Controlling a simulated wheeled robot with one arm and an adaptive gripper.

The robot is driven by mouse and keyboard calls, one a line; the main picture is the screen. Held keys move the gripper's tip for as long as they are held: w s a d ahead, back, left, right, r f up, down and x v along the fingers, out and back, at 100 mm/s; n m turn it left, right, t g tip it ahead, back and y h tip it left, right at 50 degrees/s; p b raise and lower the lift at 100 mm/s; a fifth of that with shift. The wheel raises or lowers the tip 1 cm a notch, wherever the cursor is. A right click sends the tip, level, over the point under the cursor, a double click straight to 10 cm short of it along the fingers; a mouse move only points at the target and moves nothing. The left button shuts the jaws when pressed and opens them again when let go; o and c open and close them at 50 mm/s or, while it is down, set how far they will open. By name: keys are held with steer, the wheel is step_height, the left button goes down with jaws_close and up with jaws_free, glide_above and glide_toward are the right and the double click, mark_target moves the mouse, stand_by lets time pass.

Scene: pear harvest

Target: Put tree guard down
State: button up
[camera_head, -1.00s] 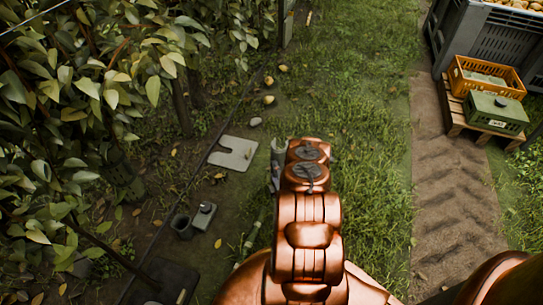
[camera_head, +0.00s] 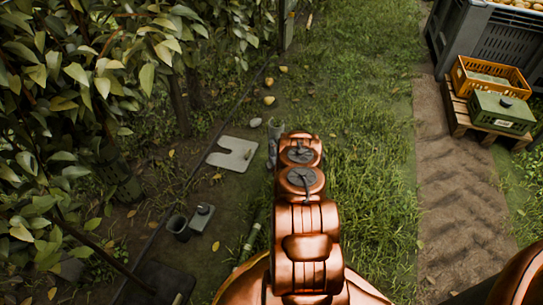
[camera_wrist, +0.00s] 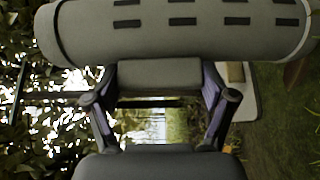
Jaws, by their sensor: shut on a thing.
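The tree guard (camera_wrist: 190,25) is a grey-beige tube with rows of dark slots. It lies crosswise over the top of the wrist view, close to the camera. My gripper (camera_wrist: 160,75) is shut on its near side. In the head view a narrow grey piece (camera_head: 273,140) shows at the left of my arm's end. I cannot tell whether it is the guard or my gripper. My copper arm hides the rest of that spot.
A pale slotted plate (camera_head: 228,160) lies on the soil left of my arm. A dark cup (camera_head: 178,227) and a small knobbed block (camera_head: 202,219) lie nearer. Leafy trees fill the left. Grass is open ahead; crates (camera_head: 490,75) stand right on a pallet.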

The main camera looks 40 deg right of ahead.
steer(key=shift+w+d+f, duration=0.15)
steer(key=shift+w+d, duration=0.4)
steer(key=shift+w+f+b, duration=0.1)
steer(key=shift+f+b, duration=1)
steer(key=shift+f, duration=0.65)
steer(key=o, duration=1.1)
steer(key=shift+f, duration=0.1)
steer(key=shift+c, duration=0.2)
